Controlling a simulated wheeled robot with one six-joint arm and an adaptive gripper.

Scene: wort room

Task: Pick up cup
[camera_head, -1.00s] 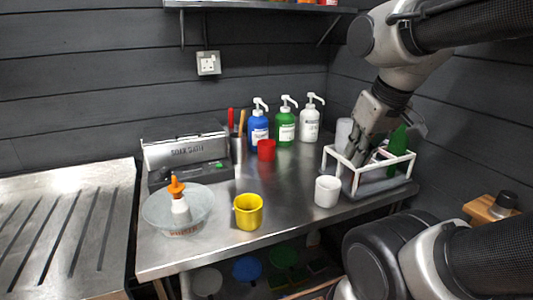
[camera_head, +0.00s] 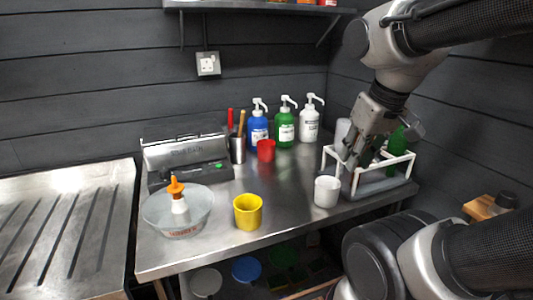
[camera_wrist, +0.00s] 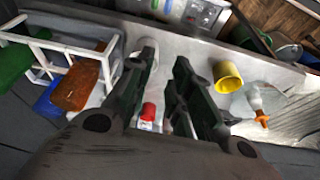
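Three cups stand upright on the steel table: a yellow cup (camera_head: 247,213) near the front, a white cup (camera_head: 327,192) right of it, and a small red cup (camera_head: 266,151) farther back. My gripper (camera_head: 350,160) points down by the left end of the white rack, above and right of the white cup, apart from it. In the wrist view my gripper (camera_wrist: 167,62) has its two fingers spread with nothing held. The left finger partly covers the white cup (camera_wrist: 137,68). The yellow cup (camera_wrist: 228,77) lies right of the fingers. A red thing (camera_wrist: 148,110) shows between them.
The white-framed rack (camera_head: 398,170) holds bottles, partly hidden by my gripper. Blue (camera_head: 258,130), green (camera_head: 285,127) and white (camera_head: 309,123) pump bottles stand behind. A glass bowl (camera_head: 160,214) and a steel appliance (camera_head: 188,158) are left. The table between yellow and white cups is clear.

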